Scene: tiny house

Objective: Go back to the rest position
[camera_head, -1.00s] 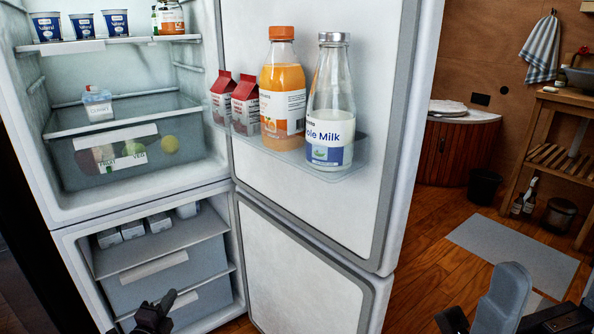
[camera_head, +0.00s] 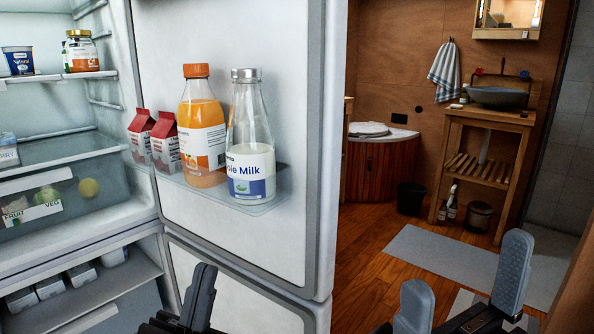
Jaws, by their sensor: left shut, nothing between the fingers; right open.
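My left gripper (camera_head: 200,285) shows at the bottom, left of centre, in front of the lower fridge door. Its dark fingers are shut with nothing between them. My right gripper (camera_head: 465,263) is at the lower right, above the wooden floor. Its two grey fingers stand wide apart and nothing is between them. Both grippers are apart from the bottles on the door. The lower parts of both are cut off by the bottom edge.
The upper fridge door (camera_head: 300,120) stands open, with a juice bottle (camera_head: 203,135), a milk bottle (camera_head: 250,150) and red cartons on its shelf. The lower door (camera_head: 235,290) is open too. A wooden washstand (camera_head: 490,120) and a grey mat (camera_head: 425,255) lie beyond open floor.

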